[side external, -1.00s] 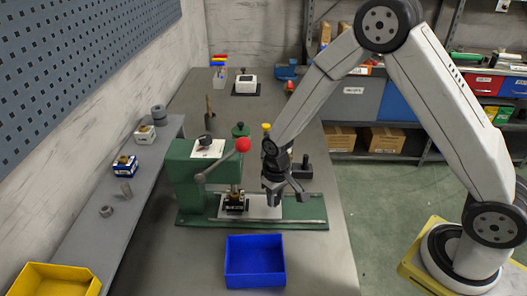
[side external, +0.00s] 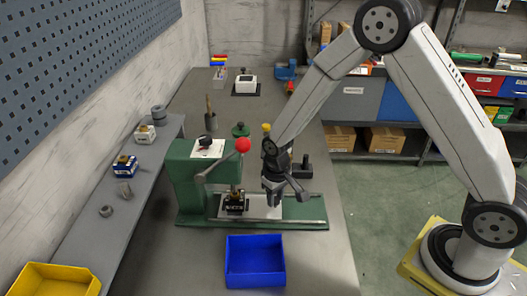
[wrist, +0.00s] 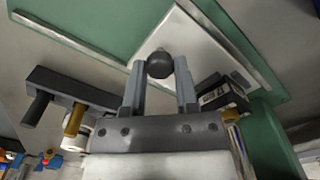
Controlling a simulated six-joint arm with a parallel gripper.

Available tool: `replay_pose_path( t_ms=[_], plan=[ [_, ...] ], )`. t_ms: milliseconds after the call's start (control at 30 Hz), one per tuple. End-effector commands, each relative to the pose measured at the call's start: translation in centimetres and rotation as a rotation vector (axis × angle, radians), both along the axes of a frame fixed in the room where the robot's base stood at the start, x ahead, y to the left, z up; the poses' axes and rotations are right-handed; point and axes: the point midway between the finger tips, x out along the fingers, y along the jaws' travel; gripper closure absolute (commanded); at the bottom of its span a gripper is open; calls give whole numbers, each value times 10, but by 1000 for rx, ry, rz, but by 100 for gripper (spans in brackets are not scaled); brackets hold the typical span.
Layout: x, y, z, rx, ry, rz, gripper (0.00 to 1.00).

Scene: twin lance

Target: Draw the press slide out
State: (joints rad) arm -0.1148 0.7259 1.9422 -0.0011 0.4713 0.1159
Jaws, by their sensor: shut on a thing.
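The green press (side external: 185,180) stands on the bench, with a red ball (side external: 243,145) on its lever. Its pale slide plate (side external: 262,211) lies between the rails of the green base (side external: 305,224); it also shows in the wrist view (wrist: 205,45). A black block (side external: 235,203) sits on the plate under the press head. My gripper (side external: 272,203) points down over the plate's right part. In the wrist view, my gripper's fingers (wrist: 160,68) are shut on a dark round knob (wrist: 159,64) by the plate. The knob is hidden in the side view.
A blue tray (side external: 255,271) stands in front of the base. A black stand (side external: 304,168) is behind and right of my gripper. A yellow bin (side external: 55,279) and small parts line the left shelf. Bench right of the base's front is clear.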

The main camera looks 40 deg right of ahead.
Motion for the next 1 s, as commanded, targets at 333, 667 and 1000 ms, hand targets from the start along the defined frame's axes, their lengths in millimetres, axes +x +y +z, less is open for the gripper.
replay_pose_path(
  t_ms=[333, 667, 1000],
  plan=[
    [0, 0, 1, 0, -1, 0, 100],
    [-12, -14, 1, 0, 1, -3, 100],
    [-54, -56, 1, 0, 2, -4, 100]
  ],
)
